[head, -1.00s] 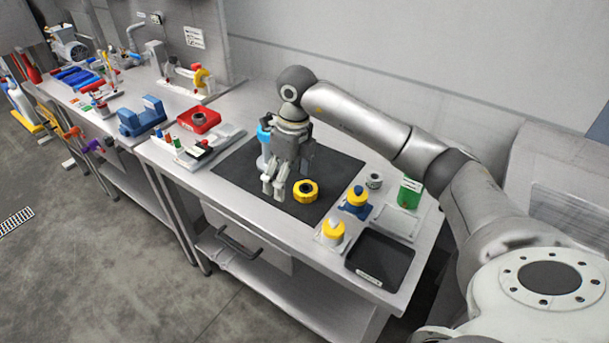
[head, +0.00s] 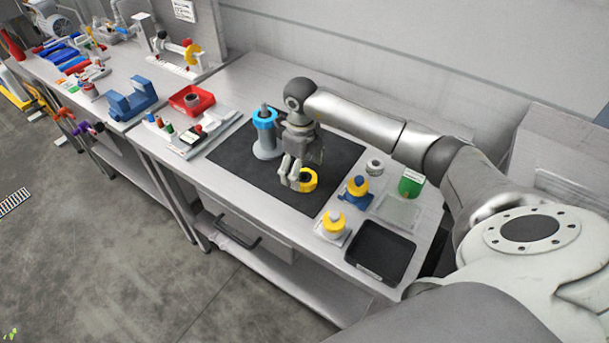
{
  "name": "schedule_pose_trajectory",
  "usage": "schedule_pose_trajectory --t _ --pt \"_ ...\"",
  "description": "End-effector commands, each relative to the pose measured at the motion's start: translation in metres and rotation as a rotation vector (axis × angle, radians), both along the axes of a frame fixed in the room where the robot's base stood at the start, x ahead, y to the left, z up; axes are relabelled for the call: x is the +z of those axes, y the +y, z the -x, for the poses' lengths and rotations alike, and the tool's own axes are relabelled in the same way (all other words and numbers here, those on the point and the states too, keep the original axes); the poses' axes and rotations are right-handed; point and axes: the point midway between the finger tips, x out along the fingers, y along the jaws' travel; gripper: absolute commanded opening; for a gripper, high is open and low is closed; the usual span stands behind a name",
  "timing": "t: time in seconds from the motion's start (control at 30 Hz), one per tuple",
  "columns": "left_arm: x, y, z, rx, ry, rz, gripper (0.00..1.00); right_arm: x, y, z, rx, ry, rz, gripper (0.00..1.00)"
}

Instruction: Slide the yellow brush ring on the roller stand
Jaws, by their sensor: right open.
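The yellow brush ring (head: 312,182) lies flat on the black mat (head: 240,160), with a dark centre. My right gripper (head: 295,184) points down at the ring's left side, its fingers open and overlapping the ring in the picture. Whether the fingers touch the ring cannot be told. A grey upright stand (head: 266,150), which looks like the roller stand, rises from the mat to the left of the gripper. A blue ring (head: 264,118) sits around its upper part, and a short post shows above. My left gripper is not in view.
Right of the mat stand a yellow-topped blue holder (head: 357,190), a yellow-topped white piece (head: 334,224), a grey ring (head: 374,167), a green block (head: 411,183) and a black tray (head: 400,250). A red tray (head: 190,100) lies left. The mat's front is clear.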

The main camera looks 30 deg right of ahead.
Motion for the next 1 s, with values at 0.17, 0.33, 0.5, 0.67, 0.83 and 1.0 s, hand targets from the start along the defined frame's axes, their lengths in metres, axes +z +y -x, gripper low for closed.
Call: schedule_pose_trajectory --t 0.17,0.33,0.5,0.67,0.83,1.0 --pt "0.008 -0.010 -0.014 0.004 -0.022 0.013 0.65 -0.016 0.001 0.000 0.000 -0.001 -0.001 0.82" --pt "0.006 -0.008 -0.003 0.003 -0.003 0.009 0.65 -0.018 0.000 0.000 0.001 -0.002 -0.001 0.82" --pt "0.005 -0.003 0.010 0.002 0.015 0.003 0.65 -0.018 0.001 -0.001 0.000 -0.002 -0.001 0.68" --pt "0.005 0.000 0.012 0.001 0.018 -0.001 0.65 -0.018 0.001 -0.001 0.000 -0.002 -0.001 0.47" --pt "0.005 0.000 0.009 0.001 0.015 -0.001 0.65 -0.018 0.001 -0.001 0.000 -0.003 -0.001 0.33" --pt "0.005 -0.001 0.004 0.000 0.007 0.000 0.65 -0.018 0.001 -0.001 0.000 -0.003 0.000 0.33"
